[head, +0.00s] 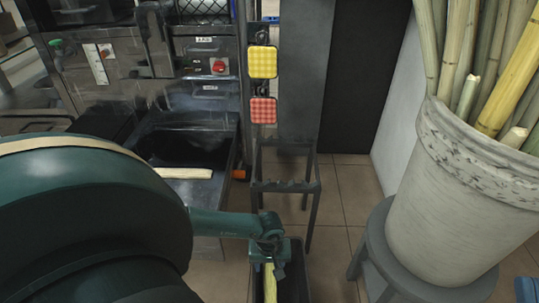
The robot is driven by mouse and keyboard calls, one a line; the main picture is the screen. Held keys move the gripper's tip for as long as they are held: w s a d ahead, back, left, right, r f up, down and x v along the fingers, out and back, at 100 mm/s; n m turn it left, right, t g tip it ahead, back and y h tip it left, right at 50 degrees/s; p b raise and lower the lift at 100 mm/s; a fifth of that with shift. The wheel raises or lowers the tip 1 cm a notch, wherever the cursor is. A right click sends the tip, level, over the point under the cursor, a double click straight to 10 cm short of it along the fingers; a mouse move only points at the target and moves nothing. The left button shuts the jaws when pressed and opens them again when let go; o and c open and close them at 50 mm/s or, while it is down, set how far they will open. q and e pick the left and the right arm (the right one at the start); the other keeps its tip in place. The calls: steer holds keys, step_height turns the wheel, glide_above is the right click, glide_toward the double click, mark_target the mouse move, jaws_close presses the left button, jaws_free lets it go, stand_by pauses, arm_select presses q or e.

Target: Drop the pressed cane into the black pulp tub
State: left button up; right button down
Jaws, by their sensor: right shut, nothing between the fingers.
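My left gripper (269,256) is low in the middle of the head view, over the black tub (300,275). A pale yellow strip of pressed cane (270,285) hangs down from its fingers into the tub's opening, and the gripper looks shut on it. The strip's lower end is cut off by the picture's bottom edge. My right gripper is not in view.
The steel press (150,75) stands at the back left, with yellow and red pads (263,62) beside it. A grey metal frame (285,187) stands behind the tub. At right, a large white bucket of canes (445,205) rests on a grey stool (375,250). Tiled floor lies between.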

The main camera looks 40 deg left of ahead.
arm_select(q)
steer(key=shift+o, duration=1.3)
steer(key=shift+r, duration=0.15)
arm_select(e)
steer(key=shift+r, duration=0.1)
arm_select(q)
step_height(320, 180, up, 13)
steer(key=p, duration=0.6)
arm_select(e)
steer(key=shift+s+d+f+m+g+h, duration=0.1)
steer(key=shift+s+f+m+g+h, duration=0.15)
steer(key=shift+f+h, duration=0.25)
steer(key=shift+s+d+f+m+g+h, duration=0.1)
steer(key=shift+f+m+g+h, duration=0.05)
steer(key=shift+f+g+h, duration=0.3)
steer(key=shift+s+f+m+g+h, duration=0.2)
steer(key=shift+f+h, duration=0.25)
steer(key=shift+f, duration=0.15)
steer(key=shift+r, duration=0.15)
